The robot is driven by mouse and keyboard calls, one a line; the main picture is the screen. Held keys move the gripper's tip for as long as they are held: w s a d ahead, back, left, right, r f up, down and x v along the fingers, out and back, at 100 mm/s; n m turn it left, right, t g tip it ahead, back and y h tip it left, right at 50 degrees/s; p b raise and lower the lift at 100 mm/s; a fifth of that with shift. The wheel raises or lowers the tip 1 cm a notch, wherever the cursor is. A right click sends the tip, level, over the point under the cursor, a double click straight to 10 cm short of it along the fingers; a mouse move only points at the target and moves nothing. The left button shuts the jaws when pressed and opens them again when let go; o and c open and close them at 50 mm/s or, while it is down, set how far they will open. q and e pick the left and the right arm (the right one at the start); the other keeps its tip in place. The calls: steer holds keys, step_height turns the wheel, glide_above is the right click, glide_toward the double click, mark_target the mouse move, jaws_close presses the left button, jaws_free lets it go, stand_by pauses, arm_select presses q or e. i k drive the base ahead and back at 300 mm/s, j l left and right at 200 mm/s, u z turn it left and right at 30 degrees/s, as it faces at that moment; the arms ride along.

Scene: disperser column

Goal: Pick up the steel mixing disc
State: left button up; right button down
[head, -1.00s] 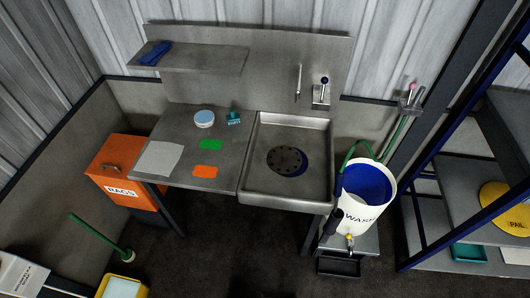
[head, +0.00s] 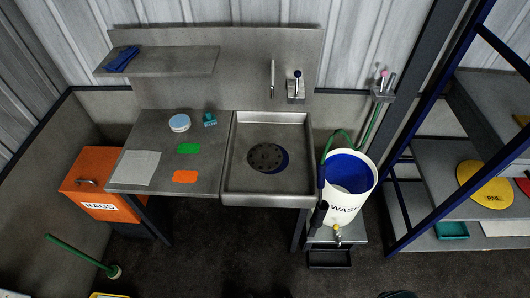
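A dark round disc with several holes (head: 265,157) lies in the steel sink basin (head: 240,188); it looks like the steel mixing disc. A blue patch shows at its right edge, and I cannot tell whether it lies under or beside the disc. The basin around it is otherwise bare. Neither of my grippers can be made out in the head view.
A WASH bucket (head: 345,208) stands right of the sink. A blue-framed rack (head: 440,122) is farther right.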

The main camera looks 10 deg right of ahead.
mark_target(265, 157)
steer(key=i+l+z, duration=0.1)
steer(key=l+z, duration=0.25)
steer(key=i+l+z, duration=0.1)
steer(key=l+z, duration=0.25)
steer(key=i+l+z, duration=0.15)
steer(key=z, duration=0.2)
